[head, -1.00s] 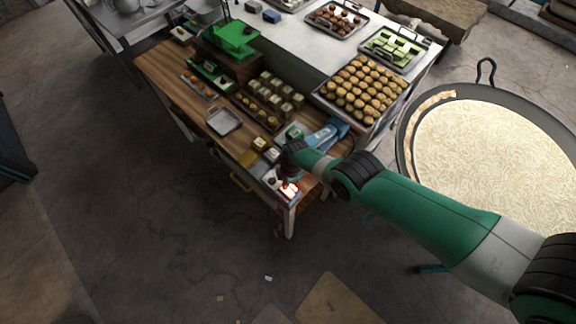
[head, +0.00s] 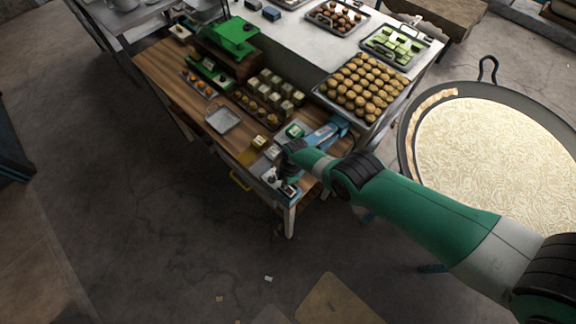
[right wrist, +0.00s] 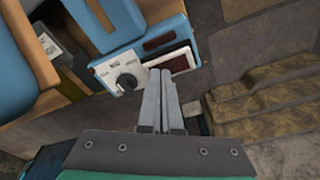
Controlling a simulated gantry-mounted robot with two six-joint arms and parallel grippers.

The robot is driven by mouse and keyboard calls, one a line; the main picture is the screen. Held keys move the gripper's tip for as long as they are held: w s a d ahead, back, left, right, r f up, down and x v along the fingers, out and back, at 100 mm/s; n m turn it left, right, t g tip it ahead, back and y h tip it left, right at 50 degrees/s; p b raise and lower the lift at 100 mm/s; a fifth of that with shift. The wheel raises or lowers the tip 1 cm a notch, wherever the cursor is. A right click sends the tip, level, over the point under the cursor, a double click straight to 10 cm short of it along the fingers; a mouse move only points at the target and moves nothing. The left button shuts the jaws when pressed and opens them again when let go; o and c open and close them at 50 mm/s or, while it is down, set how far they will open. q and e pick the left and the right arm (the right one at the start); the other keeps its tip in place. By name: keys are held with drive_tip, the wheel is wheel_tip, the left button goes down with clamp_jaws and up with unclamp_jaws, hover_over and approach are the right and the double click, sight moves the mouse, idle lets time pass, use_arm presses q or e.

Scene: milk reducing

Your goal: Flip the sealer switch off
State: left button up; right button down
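The blue sealer (head: 325,135) stands at the front right corner of the wooden table, with its front panel (head: 271,189) at the table's edge. In the right wrist view its blue body (right wrist: 153,22) carries a white plate with a round knob (right wrist: 125,76) and a dark red, white-framed switch (right wrist: 180,62). The switch is unlit. My right gripper (right wrist: 161,73) has its fingers together, with nothing visible between them. The fingertips are at the panel between knob and switch; I cannot tell whether they touch. My arm partly hides the sealer in the head view. My left gripper is out of view.
Yellow and pale blocks (head: 258,141) and an empty metal tray (head: 223,120) lie close by on the table. A tray of round brown pieces (head: 362,86) is behind. A large pan (head: 407,140) stands at right.

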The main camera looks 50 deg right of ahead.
wheel_tip(320, 180, up, 5)
drive_tip(key=p, duration=0.5)
drive_tip(key=shift+r+p, duration=0.85)
drive_tip(key=shift+r, duration=0.1)
